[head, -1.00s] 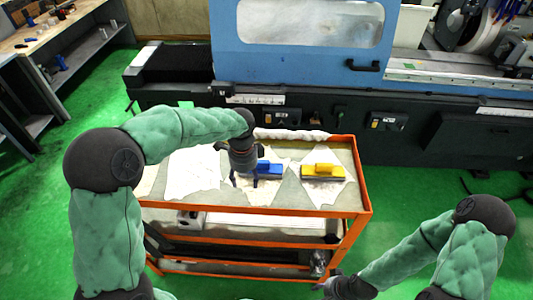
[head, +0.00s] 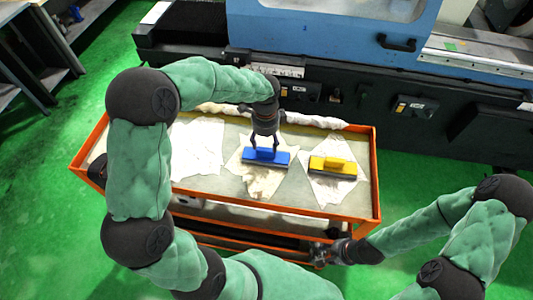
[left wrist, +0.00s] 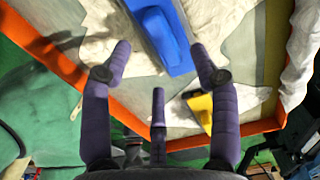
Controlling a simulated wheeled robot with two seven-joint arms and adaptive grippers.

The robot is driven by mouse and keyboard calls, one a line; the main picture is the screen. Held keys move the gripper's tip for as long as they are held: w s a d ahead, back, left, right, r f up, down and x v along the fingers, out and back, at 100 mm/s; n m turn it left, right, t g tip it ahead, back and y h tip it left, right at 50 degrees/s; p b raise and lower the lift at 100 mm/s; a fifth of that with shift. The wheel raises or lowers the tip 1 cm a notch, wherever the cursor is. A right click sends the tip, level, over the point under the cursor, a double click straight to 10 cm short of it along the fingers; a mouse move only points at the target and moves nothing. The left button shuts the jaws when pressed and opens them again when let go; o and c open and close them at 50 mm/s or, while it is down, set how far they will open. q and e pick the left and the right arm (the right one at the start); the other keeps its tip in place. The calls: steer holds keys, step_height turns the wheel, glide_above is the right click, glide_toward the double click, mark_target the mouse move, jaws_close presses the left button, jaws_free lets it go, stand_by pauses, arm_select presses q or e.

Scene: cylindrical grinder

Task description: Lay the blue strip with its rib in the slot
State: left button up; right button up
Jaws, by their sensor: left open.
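The blue strip (head: 270,157) lies on a white cloth on the orange-framed cart, with a grey edge along its front. It also shows in the left wrist view (left wrist: 165,42). My left gripper (head: 266,147) points down over the strip's middle; whether it touches the strip is unclear. In the left wrist view my left gripper (left wrist: 161,75) has its fingers wide apart with nothing between the tips. My right gripper (head: 320,254) is low beside the cart's front edge, too small to judge.
A yellow block (head: 333,166) with a grey edge lies on another cloth to the right. A bare white cloth (head: 198,148) lies to the left. The cart's orange rim (head: 377,175) stands up around its top. The blue-and-black machine (head: 345,35) stands behind the cart.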

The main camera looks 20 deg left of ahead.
mark_target(266, 150)
arm_select(q)
steer(key=shift+f, duration=3.25)
jaws_close()
